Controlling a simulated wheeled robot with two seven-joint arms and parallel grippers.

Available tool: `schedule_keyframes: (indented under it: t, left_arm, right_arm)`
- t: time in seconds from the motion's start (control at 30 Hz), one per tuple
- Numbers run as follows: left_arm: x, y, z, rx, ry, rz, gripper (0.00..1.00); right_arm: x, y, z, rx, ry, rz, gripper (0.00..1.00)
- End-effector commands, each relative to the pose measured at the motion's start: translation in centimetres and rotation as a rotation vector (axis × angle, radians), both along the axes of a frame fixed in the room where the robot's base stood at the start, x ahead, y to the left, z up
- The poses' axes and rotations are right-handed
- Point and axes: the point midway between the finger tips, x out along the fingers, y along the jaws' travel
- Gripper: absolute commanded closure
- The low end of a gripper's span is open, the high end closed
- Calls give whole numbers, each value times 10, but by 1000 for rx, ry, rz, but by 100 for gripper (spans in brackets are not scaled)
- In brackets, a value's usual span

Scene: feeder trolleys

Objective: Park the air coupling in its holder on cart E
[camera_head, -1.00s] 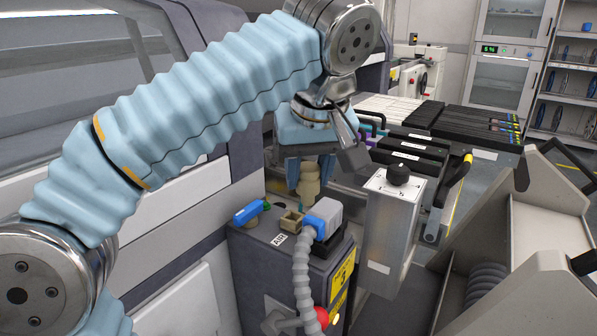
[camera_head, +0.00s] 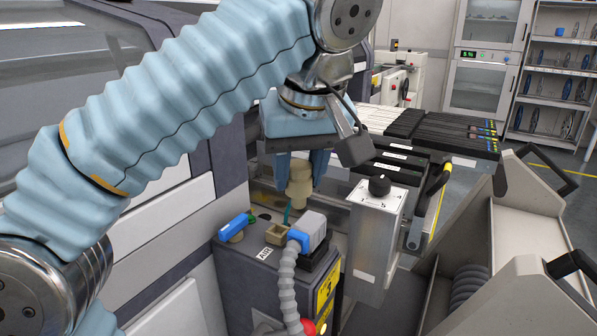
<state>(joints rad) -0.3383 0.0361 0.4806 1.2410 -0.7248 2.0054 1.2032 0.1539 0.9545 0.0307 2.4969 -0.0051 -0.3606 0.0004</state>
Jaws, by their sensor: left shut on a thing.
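My left gripper (camera_head: 300,164) is shut on the tan air coupling (camera_head: 299,188), which hangs about upright between the two blue fingers. A short teal piece shows just below the coupling; I cannot tell what it belongs to. The coupling is above and slightly right of a small tan open holder (camera_head: 277,233) marked AIR, on top of the dark grey post (camera_head: 262,262). The coupling and holder look apart. My right gripper is out of view.
A grey and blue plug (camera_head: 309,232) with a ribbed grey hose (camera_head: 287,281) sits right of the holder. A blue lever (camera_head: 233,226) is at its left. A metal box with a black knob (camera_head: 379,187) stands close to the right. A grey cart (camera_head: 535,238) fills the lower right.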

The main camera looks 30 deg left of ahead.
Motion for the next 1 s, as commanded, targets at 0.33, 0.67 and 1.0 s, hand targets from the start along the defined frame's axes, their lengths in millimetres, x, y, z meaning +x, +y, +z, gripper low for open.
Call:
schedule_keyframes:
  t: [0.33, 0.67, 1.0]
  left_arm:
    - [29, 0, -15, 1, 2, -190, 100]
    - [135, 10, -75, -6, 1, -911, 100]
    - [211, 36, -123, -5, -1, -1404, 100]
  right_arm:
    - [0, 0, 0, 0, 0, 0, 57]
    - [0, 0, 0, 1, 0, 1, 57]
    - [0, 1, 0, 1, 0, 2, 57]
